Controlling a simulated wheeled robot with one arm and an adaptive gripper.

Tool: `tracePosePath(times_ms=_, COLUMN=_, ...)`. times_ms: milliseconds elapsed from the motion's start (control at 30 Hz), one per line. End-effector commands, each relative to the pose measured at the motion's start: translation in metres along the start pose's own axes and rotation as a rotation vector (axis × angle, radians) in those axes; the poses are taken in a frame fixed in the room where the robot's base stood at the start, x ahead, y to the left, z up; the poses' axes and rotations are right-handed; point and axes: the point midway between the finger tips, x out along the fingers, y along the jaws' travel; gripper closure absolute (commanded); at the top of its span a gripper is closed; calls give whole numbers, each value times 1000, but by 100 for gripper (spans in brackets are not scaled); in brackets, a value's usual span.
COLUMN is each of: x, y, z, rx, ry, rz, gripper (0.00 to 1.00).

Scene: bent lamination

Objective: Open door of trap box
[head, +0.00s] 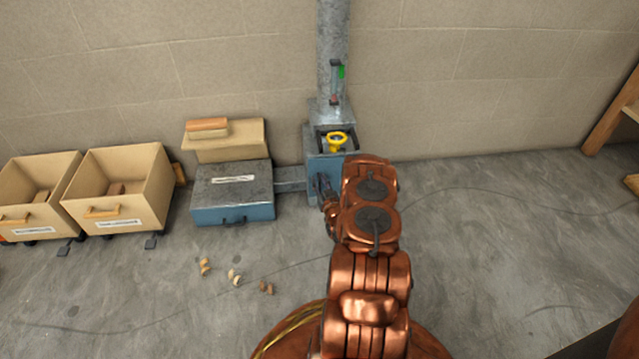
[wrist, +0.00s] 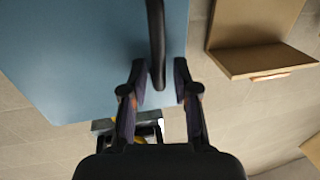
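The trap box, as I take it, is the blue-grey metal box (head: 316,163) at the foot of the grey wall pipe, with a yellow handwheel (head: 337,140) on top. Its flat blue face (wrist: 90,50) fills the upper left of the wrist view. A dark bar handle (wrist: 157,45) stands on that face. My gripper (wrist: 160,75) is open, with one finger on each side of the handle's end and visible gaps to both. In the head view my gripper (head: 322,187) is at the box's front, and my arm hides the box's right side.
A low blue chest (head: 235,213) with a grey lid stands to the left, joined to the box by a short grey duct (head: 289,180). Two tan bins (head: 128,205) stand farther left. Small wooden pieces (head: 234,277) lie on the floor. The floor on the right is mostly clear.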

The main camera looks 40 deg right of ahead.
Motion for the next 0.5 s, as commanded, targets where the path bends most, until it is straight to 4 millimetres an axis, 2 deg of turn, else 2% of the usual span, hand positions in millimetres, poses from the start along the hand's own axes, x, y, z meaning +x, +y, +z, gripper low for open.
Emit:
tracePosePath(times_ms=33, x=0, y=0, z=0, rx=0, ry=0, rz=0, gripper=79)
tracePosePath(times_ms=233, x=0, y=-1, z=0, rx=0, ry=0, rz=-2, gripper=100)
tracePosePath(times_ms=500, x=0, y=-4, z=0, rx=0, ry=-1, rz=-7, gripper=100)
